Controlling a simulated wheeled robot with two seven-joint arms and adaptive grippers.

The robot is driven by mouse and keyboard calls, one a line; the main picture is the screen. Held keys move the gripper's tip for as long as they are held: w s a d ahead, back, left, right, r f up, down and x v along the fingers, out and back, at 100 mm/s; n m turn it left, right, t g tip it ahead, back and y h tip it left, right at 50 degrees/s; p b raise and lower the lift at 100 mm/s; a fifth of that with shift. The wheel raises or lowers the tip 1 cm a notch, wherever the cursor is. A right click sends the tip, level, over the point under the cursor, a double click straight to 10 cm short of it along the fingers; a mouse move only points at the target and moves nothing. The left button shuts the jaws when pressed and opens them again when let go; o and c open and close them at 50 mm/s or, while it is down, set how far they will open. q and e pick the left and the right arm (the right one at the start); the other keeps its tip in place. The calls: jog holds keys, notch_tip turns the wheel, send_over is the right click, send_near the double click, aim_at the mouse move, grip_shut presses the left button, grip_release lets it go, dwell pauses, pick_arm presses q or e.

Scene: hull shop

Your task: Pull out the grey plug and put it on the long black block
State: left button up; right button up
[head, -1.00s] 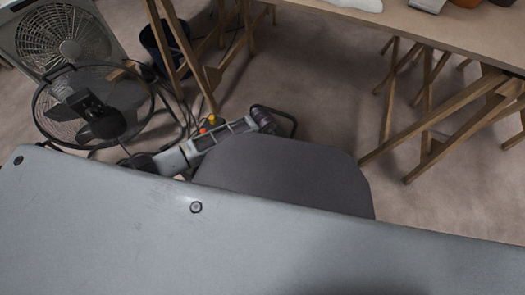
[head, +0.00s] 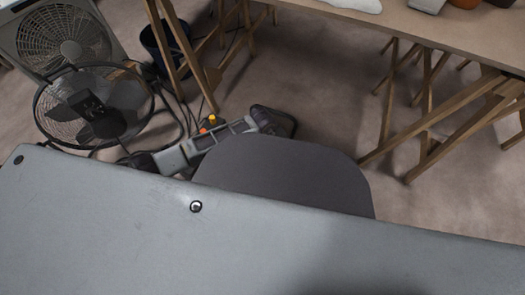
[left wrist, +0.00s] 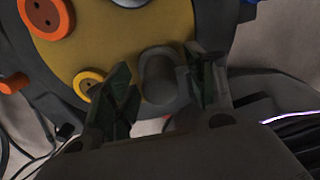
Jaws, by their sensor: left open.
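In the left wrist view, the grey plug (left wrist: 158,80) is a dark, rounded piece in front of a yellow round face (left wrist: 115,45) with orange sockets. My left gripper (left wrist: 158,62) is open, with one finger on each side of the plug. A gap shows to the left of the plug; I cannot tell whether the right finger touches it. In the head view, my left arm (head: 175,160) reaches low toward small orange and yellow parts (head: 211,119); the gripper is hard to make out there. I cannot identify the long black block for certain. My right gripper is not in view.
A round fan (head: 95,105) and a box fan (head: 65,40) stand at the left, with cables near them. A black bucket (head: 155,45) is behind. A trestle table (head: 440,35) stands at the back right. The floor (head: 320,90) between is clear.

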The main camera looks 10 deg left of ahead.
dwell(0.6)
pick_arm(q)
jog(key=shift+c, duration=0.2)
jog(key=c, duration=0.7)
grip_shut()
jog(key=shift+r+p, duration=0.15)
jog(key=shift+p, duration=0.2)
jog(key=shift+r+p, duration=0.3)
jog(key=shift+r+p, duration=2.3)
jog(key=shift+r, duration=0.25)
